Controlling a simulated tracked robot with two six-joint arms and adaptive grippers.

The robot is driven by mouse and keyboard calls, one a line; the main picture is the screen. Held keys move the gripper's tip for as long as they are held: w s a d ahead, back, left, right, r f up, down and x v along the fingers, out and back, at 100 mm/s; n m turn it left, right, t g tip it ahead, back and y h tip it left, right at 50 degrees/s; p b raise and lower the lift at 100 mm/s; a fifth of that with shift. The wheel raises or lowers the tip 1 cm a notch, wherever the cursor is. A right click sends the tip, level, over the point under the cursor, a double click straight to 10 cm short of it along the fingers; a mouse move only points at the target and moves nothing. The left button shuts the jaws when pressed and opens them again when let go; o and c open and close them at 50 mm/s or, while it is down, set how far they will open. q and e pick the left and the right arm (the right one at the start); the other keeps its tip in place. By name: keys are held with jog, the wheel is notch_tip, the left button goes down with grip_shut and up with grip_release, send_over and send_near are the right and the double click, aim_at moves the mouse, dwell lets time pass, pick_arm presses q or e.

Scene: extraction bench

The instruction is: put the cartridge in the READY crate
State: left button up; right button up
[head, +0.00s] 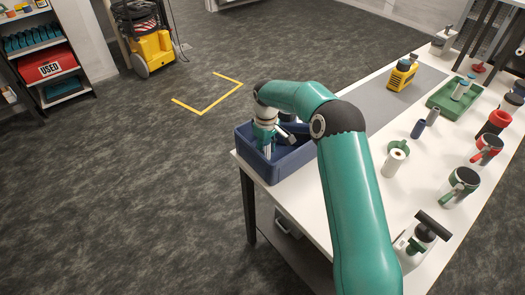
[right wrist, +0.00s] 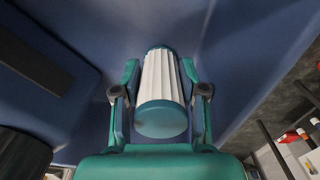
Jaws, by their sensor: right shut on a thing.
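The cartridge (right wrist: 162,80) is a white pleated cylinder with teal end caps, seen in the right wrist view. My right gripper (head: 266,146) is shut on it, with one finger on each side. In the head view this gripper points down inside a dark blue crate (head: 262,171) at the table's near left corner. Blue crate walls (right wrist: 235,60) surround the cartridge in the wrist view. I cannot tell whether the cartridge touches the crate floor. No READY label shows on the crate. My left gripper is not in view.
A red crate marked USED (head: 47,66) sits on the shelf at the left. Yellow tape marks the open floor.

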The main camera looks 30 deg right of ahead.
jog(key=shift+f, duration=0.1)
jog(key=o, duration=0.9)
jog(key=shift+c, duration=0.2)
notch_tip(320, 180, up, 12)
jog(key=shift+r, duration=0.1)
